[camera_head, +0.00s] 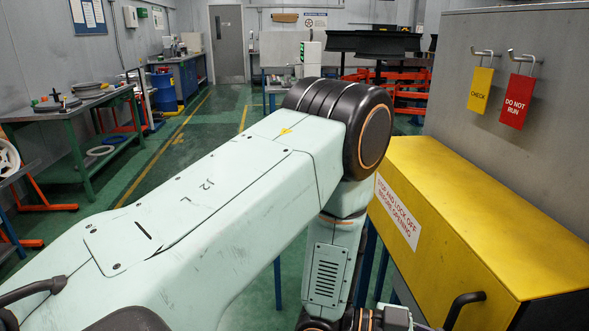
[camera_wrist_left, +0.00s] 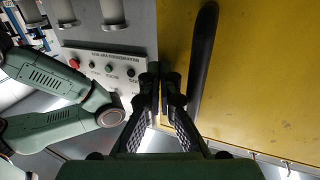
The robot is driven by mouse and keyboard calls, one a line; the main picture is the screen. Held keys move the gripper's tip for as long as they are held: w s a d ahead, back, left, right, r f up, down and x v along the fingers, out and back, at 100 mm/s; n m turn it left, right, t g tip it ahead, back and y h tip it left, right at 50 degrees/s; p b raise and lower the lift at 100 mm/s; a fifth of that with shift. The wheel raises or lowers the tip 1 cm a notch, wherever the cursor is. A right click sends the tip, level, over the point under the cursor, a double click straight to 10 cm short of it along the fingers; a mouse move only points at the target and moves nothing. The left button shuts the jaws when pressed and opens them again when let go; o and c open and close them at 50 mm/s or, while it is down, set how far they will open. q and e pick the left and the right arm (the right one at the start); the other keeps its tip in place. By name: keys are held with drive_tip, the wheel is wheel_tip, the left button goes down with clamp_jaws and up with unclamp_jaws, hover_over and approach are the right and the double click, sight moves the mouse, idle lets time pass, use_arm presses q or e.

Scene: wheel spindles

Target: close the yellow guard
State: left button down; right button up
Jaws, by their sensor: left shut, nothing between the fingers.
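The yellow guard (camera_head: 490,215) is a long box-shaped cover at the right of the head view. A white label reading "STOP AND LOCK OFF BEFORE OPENING" is on its side, and a black bar handle (camera_head: 462,307) is on its near end. I cannot tell how far open it stands. In the left wrist view the yellow guard (camera_wrist_left: 265,85) fills the right side, with the black handle (camera_wrist_left: 202,60) upright in the picture. My left gripper (camera_wrist_left: 163,85) is shut and empty, just left of the handle, not around it; contact is unclear. My right gripper is not in view.
A grey control panel (camera_wrist_left: 100,62) with a red button and several small knobs is left of my left gripper. Two tags, yellow (camera_head: 480,89) and red (camera_head: 516,101), hang on the grey wall behind the guard. A green workbench (camera_head: 70,120) stands far left.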

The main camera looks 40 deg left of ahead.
use_arm(q)
drive_tip(key=shift+w+d+r, duration=0.2)
drive_tip(key=shift+w, duration=0.25)
drive_tip(key=shift+w+r, duration=0.1)
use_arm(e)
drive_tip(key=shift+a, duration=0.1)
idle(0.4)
use_arm(q)
drive_tip(key=shift+a, duration=0.1)
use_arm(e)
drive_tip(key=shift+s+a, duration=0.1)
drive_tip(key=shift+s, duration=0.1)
